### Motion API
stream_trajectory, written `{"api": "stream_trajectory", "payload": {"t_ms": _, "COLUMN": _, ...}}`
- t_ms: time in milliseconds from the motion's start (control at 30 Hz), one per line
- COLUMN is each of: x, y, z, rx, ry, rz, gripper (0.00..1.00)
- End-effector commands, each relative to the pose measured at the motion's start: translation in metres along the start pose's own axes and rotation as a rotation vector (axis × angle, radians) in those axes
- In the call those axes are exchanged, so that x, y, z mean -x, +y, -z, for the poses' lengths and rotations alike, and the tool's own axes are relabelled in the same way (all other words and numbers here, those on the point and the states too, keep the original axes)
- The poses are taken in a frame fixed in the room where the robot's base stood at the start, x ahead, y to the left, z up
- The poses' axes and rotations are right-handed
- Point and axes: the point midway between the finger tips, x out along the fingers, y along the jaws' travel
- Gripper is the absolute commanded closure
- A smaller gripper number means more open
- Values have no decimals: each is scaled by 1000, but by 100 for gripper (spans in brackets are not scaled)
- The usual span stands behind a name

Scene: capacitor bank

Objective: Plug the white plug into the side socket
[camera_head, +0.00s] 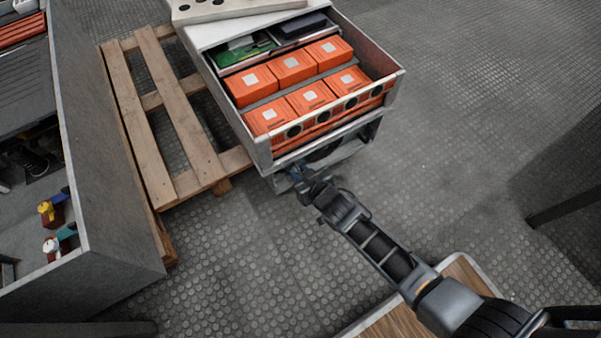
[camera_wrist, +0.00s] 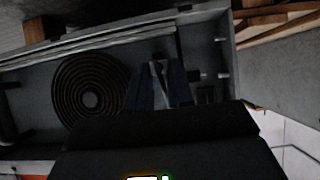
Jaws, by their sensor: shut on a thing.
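My gripper (camera_head: 297,178) is at the low front side of the capacitor cabinet (camera_head: 262,152), just under its open top bay. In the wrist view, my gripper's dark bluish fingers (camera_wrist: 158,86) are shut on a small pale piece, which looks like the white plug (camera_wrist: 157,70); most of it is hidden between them. The fingers point at the cabinet's grey recessed panel. A small dark rectangular fitting (camera_wrist: 206,95) shows right of the fingers; I cannot tell whether it is the side socket. Whether the plug touches anything is too dark to tell.
A round ringed fan grille (camera_wrist: 90,92) lies left of the fingers. Orange capacitor blocks (camera_head: 294,67) fill the top bay. A wooden pallet (camera_head: 170,110) is beside the cabinet, and a grey bench (camera_head: 110,235) stands at left.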

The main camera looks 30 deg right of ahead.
Motion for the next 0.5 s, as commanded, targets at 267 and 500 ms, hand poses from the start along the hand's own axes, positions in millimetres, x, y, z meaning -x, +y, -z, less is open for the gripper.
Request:
{"api": "stream_trajectory", "payload": {"t_ms": 267, "x": 5, "y": 1, "z": -3, "rx": 1, "ry": 0, "rz": -1, "gripper": 100}}
{"api": "stream_trajectory", "payload": {"t_ms": 500, "x": 12, "y": 1, "z": -7, "rx": 2, "ry": 0, "rz": -1, "gripper": 100}}
